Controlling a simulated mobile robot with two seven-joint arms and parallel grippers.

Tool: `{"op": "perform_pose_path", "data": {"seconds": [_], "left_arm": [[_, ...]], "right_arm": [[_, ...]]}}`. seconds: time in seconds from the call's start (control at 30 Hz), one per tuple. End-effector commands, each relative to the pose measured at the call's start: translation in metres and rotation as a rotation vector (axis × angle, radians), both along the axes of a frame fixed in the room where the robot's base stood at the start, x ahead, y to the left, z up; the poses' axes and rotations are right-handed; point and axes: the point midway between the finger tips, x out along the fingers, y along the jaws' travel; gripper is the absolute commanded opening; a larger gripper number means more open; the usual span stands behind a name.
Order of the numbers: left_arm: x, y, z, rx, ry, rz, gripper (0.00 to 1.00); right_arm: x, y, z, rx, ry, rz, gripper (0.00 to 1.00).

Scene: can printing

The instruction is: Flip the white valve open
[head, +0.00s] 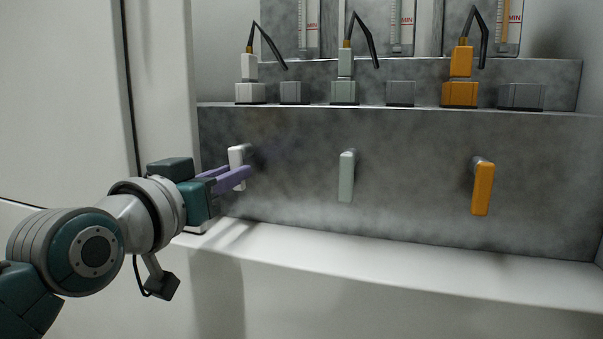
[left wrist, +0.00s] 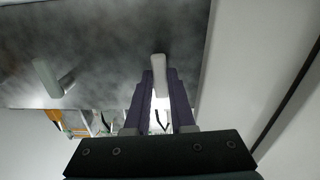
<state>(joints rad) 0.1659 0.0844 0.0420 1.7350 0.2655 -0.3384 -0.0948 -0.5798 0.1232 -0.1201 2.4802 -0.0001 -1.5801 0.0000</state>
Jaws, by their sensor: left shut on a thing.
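The white valve (head: 237,156) is a handle on the grey panel, at the left of a row of three, and it hangs down about vertically. My left gripper (head: 240,176) has its purple fingers at this handle and is shut on it. In the left wrist view the white valve (left wrist: 159,68) shows between the tips of the two purple fingers (left wrist: 160,85). The fingers cover part of the handle in the head view. My right gripper is not in view.
A grey-green handle (head: 346,178) and an orange handle (head: 483,188) hang to the right on the same panel (head: 410,180). White, grey-green and orange (head: 460,92) fittings stand on the ledge above. A white ledge (head: 400,275) runs below. A white wall (head: 160,70) stands at the left.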

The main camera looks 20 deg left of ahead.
Motion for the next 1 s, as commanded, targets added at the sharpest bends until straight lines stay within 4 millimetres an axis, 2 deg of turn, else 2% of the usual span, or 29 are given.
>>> {"op": "perform_pose_path", "data": {"seconds": [0.03,0.13,0.47,0.7,0.93,0.97,1.0], "left_arm": [[0.0,0.0,0.0,0.0,0.0,0.0,0.11],[0.0,0.0,0.0,0.0,0.0,0.0,0.0],[0.0,0.0,0.0,0.001,0.0,0.0,0.0],[0.0,0.003,0.003,0.093,0.0,0.0,0.0],[0.0,0.003,0.0,0.098,-0.003,0.0,0.0],[0.0,0.003,0.0,0.098,-0.003,0.0,0.25],[0.0,0.003,0.0,0.098,-0.003,0.0,0.29]], "right_arm": [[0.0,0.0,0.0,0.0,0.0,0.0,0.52],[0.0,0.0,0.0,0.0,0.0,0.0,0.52],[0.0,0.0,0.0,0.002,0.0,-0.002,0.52],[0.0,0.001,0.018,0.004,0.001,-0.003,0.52],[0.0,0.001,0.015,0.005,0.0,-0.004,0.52],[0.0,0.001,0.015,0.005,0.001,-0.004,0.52],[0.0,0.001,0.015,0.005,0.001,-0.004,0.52]]}}
